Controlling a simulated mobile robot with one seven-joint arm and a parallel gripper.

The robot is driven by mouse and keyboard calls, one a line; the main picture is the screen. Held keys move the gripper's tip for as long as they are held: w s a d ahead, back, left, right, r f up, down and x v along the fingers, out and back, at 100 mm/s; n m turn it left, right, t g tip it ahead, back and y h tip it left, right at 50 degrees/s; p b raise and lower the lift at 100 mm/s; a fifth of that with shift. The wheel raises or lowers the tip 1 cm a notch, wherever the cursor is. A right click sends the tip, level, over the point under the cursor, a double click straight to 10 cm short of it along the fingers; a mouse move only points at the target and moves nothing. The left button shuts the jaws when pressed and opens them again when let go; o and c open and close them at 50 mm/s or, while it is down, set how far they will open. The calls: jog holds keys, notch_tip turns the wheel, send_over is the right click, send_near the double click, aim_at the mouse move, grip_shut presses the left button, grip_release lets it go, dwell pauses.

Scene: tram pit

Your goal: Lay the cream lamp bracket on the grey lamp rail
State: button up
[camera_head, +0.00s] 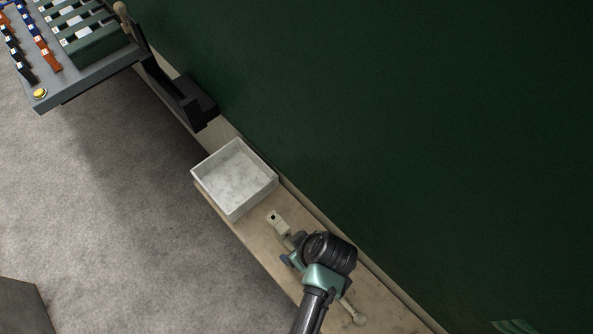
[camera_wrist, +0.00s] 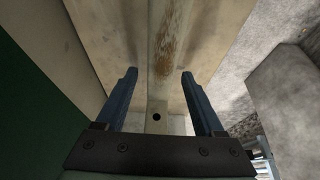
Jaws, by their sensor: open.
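The cream lamp bracket (camera_head: 275,218) lies on the pale ledge, below the marble tray; its holed end shows in the head view, and my arm hides its middle. A pale knobbed end (camera_head: 356,317) shows beyond my arm; I cannot tell whether it belongs to the bracket. In the wrist view the long bracket (camera_wrist: 159,95), with a dark hole and a rusty patch, runs between my two blue fingers. My gripper (camera_wrist: 158,75) is open, a finger on each side, with gaps to the bracket; it also shows in the head view (camera_head: 288,256). I cannot make out the grey lamp rail.
A white marble tray (camera_head: 237,210), empty, stands on the ledge (camera_head: 262,254). A dark green wall (camera_head: 400,120) rises along its right side. A grey panel (camera_head: 95,82) with coloured parts is at top left, beside a black stand (camera_head: 185,103). The grey floor at left is mostly clear.

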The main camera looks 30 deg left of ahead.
jog(key=shift+f, duration=0.25)
dwell(0.3)
jog(key=shift+c, duration=0.2)
grip_shut()
